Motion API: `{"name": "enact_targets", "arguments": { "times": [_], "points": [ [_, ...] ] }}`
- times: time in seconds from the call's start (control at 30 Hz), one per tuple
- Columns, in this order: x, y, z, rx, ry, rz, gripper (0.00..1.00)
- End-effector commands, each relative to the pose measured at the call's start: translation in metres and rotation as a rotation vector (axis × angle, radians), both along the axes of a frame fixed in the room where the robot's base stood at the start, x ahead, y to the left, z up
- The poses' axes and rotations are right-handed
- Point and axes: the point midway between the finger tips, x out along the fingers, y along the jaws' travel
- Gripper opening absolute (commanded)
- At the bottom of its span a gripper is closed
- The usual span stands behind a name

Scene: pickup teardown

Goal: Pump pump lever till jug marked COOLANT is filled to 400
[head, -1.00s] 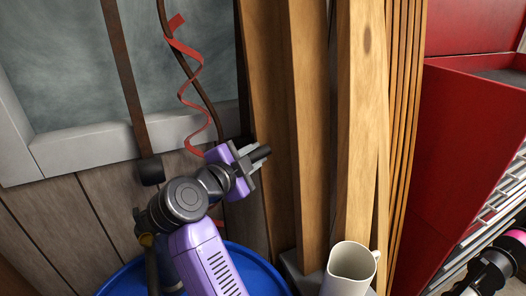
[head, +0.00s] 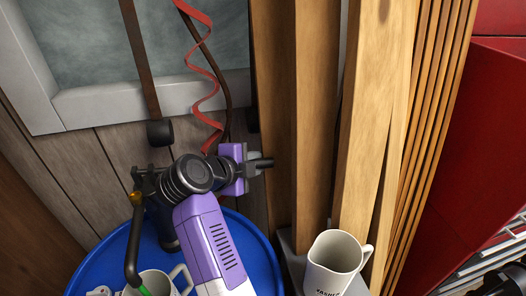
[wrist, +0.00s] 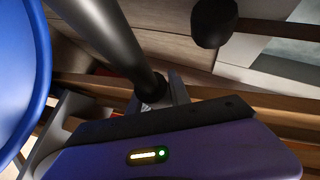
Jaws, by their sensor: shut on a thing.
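My gripper (head: 254,164), on a purple wrist, is shut on the dark pump lever, whose grey end (head: 266,162) sticks out to the right of the fingers. In the wrist view the lever (wrist: 125,45) is a dark rod running down to the fingers (wrist: 165,92). The black pump (head: 150,185) stands on a blue drum (head: 262,250), partly hidden by my arm. Its bent spout (head: 133,250) has a green tip. A white jug (head: 178,275) is below the spout, cut off by the frame; its marking and fill level are not visible.
Another white jug (head: 345,250), its dark lettering partly cut off, stands right of the drum. Upright wooden boards (head: 315,120) are just behind my gripper. A red cabinet (head: 480,140) is at the right.

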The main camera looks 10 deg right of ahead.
Motion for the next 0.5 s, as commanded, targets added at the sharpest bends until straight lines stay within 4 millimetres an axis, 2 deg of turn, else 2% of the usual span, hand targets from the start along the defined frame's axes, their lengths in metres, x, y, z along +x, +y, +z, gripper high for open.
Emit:
{"name": "enact_targets", "arguments": {
  "times": [0.3, 0.5],
  "points": [
    [0.000, 0.009, -0.030, 0.116, 0.001, 0.006, 0.00],
    [0.000, 0.011, -0.038, 0.149, 0.001, 0.004, 0.00]
  ]
}}
